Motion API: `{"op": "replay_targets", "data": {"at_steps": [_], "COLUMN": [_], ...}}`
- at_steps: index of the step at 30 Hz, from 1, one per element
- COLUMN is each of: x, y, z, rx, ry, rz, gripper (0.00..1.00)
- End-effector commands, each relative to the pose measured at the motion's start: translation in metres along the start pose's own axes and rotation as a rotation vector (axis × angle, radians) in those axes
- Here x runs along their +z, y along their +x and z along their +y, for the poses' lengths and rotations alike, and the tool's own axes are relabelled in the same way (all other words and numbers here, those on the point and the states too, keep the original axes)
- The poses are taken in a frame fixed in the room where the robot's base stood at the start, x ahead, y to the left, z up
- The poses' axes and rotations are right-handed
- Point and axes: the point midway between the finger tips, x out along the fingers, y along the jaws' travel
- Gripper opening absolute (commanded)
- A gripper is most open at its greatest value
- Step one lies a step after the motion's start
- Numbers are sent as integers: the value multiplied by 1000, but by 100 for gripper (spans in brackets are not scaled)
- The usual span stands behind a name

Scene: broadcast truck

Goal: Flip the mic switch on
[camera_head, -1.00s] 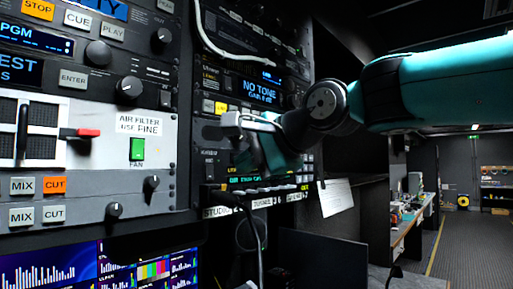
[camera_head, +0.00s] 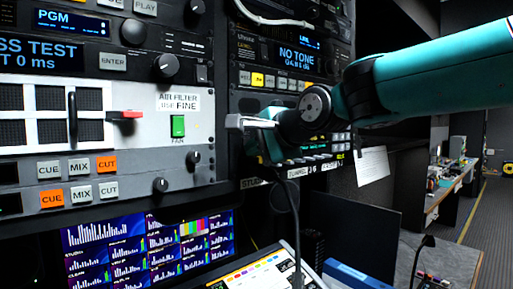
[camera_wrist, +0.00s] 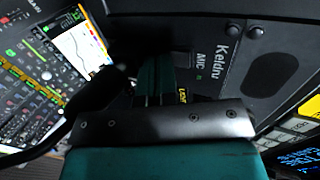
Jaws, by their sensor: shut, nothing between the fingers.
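My gripper (camera_head: 268,152) is shut and empty, in front of the lower part of the dark rack at the picture's middle. In the wrist view my gripper (camera_wrist: 156,80) points at a dark panel (camera_wrist: 225,75) lettered "Keldru" and "MIC". A small green mark (camera_wrist: 199,77) sits by the MIC lettering. I cannot make out the mic switch itself; my gripper covers part of the panel. I cannot tell whether the fingers touch anything.
A dark gooseneck (camera_wrist: 92,100) crosses the wrist view's left, near my gripper. A green FAN switch (camera_head: 178,126) and a red lever (camera_head: 127,115) are on the left rack. Monitors (camera_head: 150,245) and a mixing console (camera_head: 262,272) lie below. The aisle is free at right.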

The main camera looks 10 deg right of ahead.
Motion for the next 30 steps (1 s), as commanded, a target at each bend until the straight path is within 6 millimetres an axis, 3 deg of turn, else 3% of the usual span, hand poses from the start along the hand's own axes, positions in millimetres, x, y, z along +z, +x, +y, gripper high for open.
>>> {"op": "replay_targets", "data": {"at_steps": [5,24,30], "x": [0,0,0], "y": [7,-3,-2], "z": [6,-18,-16], "rx": [-44,-53,-49], "ry": [0,-1,0], "rz": [0,1,1], "gripper": [0,0,0]}}
